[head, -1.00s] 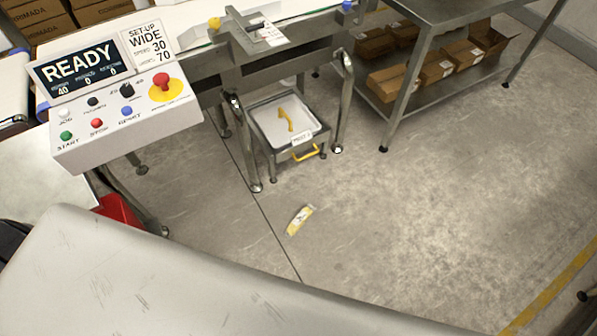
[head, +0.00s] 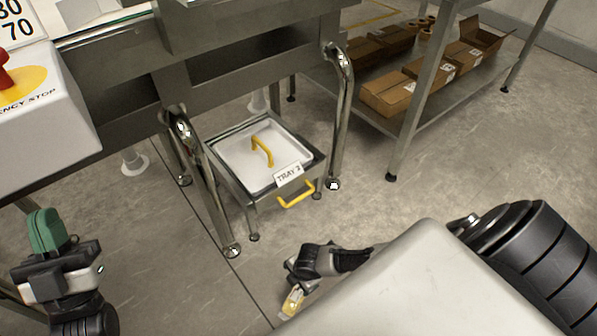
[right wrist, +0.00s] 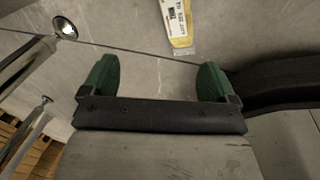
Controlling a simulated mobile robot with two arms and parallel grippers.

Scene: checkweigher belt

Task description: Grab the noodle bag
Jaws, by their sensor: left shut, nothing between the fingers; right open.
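The noodle bag (head: 292,302), yellow and white, lies on the concrete floor in the head view, partly hidden by my own body. In the right wrist view the bag (right wrist: 178,22) shows at the top edge, cut off by the frame. My right gripper (right wrist: 156,75) is open with green fingers. The bag is ahead of its fingertips, slightly right of the middle of the gap, not between the fingers. In the head view the right wrist is just above the bag. My left gripper (head: 47,230) is shut and empty at the left, far from the bag.
A tray labelled TRAY 2 (head: 232,155) with yellow handles stands on a low frame under the belt. Metal legs (head: 203,185) stand beside it. A shelf (head: 345,92) with cardboard boxes (head: 400,95) is behind. A control box (head: 45,125) is at the left. Open floor lies to the right.

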